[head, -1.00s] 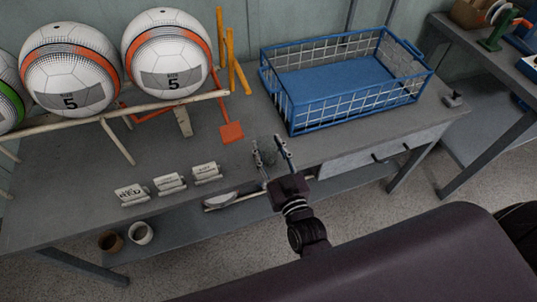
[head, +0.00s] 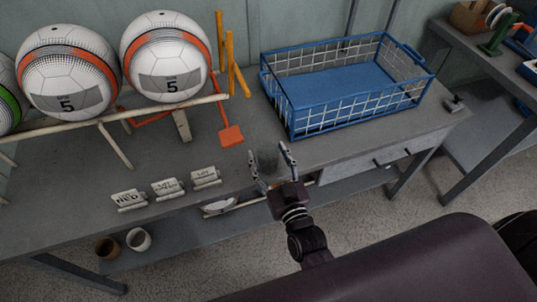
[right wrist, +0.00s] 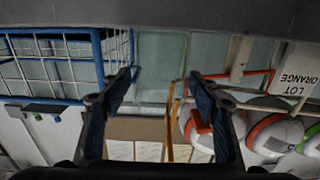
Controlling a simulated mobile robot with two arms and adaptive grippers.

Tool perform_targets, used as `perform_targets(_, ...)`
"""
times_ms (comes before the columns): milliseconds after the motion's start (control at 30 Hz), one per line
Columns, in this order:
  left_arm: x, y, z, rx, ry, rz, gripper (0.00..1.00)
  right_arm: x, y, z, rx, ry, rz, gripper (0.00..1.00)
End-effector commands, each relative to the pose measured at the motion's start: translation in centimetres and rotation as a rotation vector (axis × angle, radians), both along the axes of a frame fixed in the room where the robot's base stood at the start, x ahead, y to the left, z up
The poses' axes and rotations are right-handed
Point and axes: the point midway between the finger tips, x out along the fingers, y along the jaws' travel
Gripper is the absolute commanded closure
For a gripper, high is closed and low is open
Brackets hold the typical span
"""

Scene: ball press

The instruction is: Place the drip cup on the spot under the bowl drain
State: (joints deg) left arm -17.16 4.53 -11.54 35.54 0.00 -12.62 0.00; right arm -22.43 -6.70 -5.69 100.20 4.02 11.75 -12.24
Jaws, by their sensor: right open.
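Two small cups stand on the lower shelf at the bottom left of the head view: a brown cup (head: 108,247) and a white cup (head: 138,239). I cannot tell which is the drip cup. A pale, shallow, rounded thing (head: 219,207) shows below the table's front edge, partly hidden; I cannot tell whether it is the bowl. No drain or marked spot is clear. My right gripper (head: 268,154) is open and empty at the table's front edge, right of the cups and apart from them. It also shows open in the right wrist view (right wrist: 162,78). My left gripper is out of view.
A blue wire basket (head: 296,125) stands at the back right of the table. Balls marked 5 (head: 167,57) sit on a rail at the left. Several small label signs (head: 168,188) stand near the front edge. An orange paddle-like piece (head: 231,136) lies behind my right gripper.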

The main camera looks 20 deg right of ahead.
Motion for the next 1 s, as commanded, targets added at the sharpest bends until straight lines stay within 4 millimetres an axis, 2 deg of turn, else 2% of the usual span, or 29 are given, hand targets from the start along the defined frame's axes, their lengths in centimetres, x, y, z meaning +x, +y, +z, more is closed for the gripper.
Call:
perform_targets(33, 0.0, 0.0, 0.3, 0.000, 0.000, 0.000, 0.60, 0.0, 0.0, 0.5, 0.000, -0.001, 0.000, 0.44)
perform_targets(167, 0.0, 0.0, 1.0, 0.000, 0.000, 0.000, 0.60, -1.9, 0.0, 0.3, 0.000, 0.004, 0.000, 0.44)
perform_targets(400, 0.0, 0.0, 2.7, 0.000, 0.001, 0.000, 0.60, -7.2, -0.2, 0.4, -0.001, 0.005, 0.002, 0.44)
perform_targets(600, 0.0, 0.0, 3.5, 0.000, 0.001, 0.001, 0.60, -10.6, -0.3, 0.3, 0.000, 0.004, 0.001, 0.44)
perform_targets(767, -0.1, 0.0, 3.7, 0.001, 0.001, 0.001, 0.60, -11.8, -0.4, 0.3, 0.000, 0.001, 0.001, 0.44)
perform_targets(1000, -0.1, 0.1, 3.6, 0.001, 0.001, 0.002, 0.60, -12.0, -0.4, 0.2, 0.000, -0.001, 0.001, 0.44)
